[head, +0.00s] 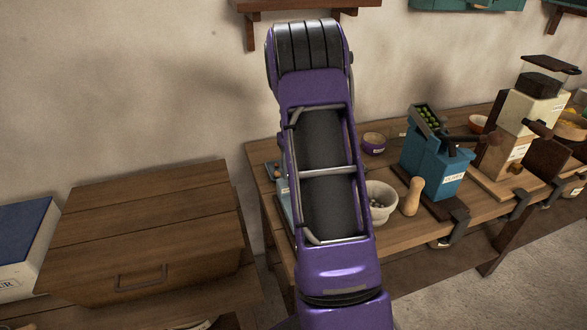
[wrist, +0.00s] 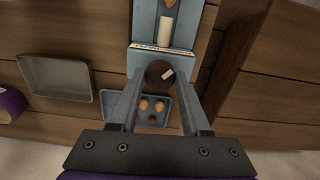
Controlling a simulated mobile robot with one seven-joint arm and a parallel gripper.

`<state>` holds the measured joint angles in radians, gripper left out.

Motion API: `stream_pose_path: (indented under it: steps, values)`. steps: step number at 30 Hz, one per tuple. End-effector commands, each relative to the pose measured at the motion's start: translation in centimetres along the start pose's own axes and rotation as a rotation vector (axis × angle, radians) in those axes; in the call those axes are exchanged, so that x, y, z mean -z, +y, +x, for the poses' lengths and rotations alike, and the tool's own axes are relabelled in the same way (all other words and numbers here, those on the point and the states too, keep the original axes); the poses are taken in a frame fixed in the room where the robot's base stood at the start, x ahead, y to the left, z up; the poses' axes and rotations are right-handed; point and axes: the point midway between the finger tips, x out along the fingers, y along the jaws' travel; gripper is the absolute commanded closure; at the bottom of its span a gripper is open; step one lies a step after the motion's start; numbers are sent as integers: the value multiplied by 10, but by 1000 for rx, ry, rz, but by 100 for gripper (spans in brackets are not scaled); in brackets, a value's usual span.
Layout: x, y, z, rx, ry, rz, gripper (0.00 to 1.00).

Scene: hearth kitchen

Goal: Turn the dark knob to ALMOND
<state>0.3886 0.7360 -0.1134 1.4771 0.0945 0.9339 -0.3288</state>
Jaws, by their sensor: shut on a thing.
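The dark round knob (wrist: 155,76) with a pale mark on it is on the front of a light blue device (wrist: 143,58) in the wrist view. My gripper (wrist: 160,76) is shut on the knob, one finger on each side. The pale mark points up and to the right. A white label strip (wrist: 160,48) runs above the knob; its words are too small to read. In the head view my purple arm hides the knob and gripper, and only a bit of the light blue device (head: 284,195) shows beside it.
A light blue tray (wrist: 112,98) with several brown nuts lies below the knob. A grey metal tray (wrist: 57,93) is at left. In the head view, a pale bowl (head: 381,199), a wooden pestle-like piece (head: 412,197) and a teal device (head: 432,160) stand right of my arm.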

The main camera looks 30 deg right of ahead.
Motion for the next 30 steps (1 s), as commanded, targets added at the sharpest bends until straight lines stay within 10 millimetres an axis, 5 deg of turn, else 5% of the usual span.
stream_pose_path:
  steps: [21, 22, 26, 30]
  values:
    - [1, 0, -1, 0, 2, 71, 100]
    - [1, 0, -1, 0, 2, 70, 48]
    - [0, 0, -1, 0, 2, 70, 24]
    - [0, 0, 0, 0, 1, 69, 23]
